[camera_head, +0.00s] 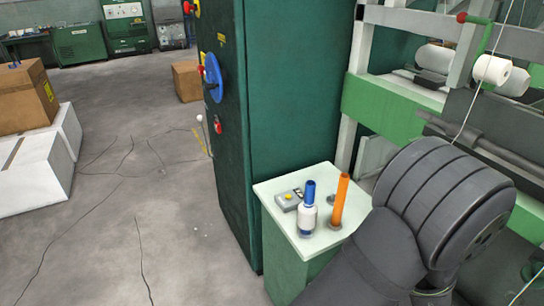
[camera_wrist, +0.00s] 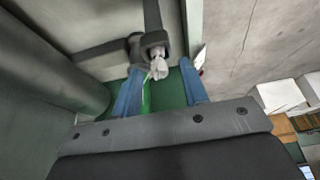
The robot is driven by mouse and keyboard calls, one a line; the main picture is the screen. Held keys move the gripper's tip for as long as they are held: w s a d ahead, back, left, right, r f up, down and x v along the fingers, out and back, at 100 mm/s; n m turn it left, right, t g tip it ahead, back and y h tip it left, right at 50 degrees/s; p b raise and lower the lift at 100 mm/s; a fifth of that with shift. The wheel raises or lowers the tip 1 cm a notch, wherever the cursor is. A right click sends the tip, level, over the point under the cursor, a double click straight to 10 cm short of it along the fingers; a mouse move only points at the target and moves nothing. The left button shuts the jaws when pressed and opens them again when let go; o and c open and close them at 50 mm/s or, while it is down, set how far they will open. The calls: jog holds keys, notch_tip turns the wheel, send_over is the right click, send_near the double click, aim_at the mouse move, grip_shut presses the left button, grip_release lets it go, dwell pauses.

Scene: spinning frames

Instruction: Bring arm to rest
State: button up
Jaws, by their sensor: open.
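My gripper (camera_wrist: 160,86) shows in the wrist view with its two blue fingers apart. A small whitish, loose-looking thing (camera_wrist: 158,66) appears between and beyond the fingertips, beside a dark grey bar. I cannot tell whether it touches anything of mine. In the head view my dark grey arm fills the lower right and the gripper is hidden.
A pale-topped stand (camera_head: 284,196) holds a blue-and-white bobbin (camera_head: 308,212), an orange tube (camera_head: 340,200) and a small grey box (camera_head: 288,200). A green cabinet (camera_head: 300,90) stands behind it. The spinning frame (camera_head: 400,105) carries white spools (camera_head: 492,70).

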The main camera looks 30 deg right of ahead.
dwell(0.3)
jog(key=shift+f, duration=0.1)
jog(key=shift+s, duration=0.15)
jog(key=v, duration=1.7)
jog(key=x, duration=1.7)
jog(key=shift+f, duration=0.25)
jog(key=s+d+r+m+h, duration=0.1)
jog(key=d+r+m, duration=0.2)
jog(key=r, duration=0.7)
jog(key=s+d+r+m+g+h, duration=0.1)
jog(key=d+r, duration=0.3)
jog(key=r, duration=0.6)
jog(key=s+d+r+m+h, duration=0.1)
jog(key=s+d+r+m, duration=0.1)
jog(key=r, duration=0.8)
jog(key=d+m, duration=0.1)
jog(key=m, duration=0.1)
jog(key=shift+s+d+m, duration=0.2)
jog(key=shift+d+m, duration=0.1)
jog(key=shift+d, duration=0.1)
jog(key=shift+o, duration=0.4)
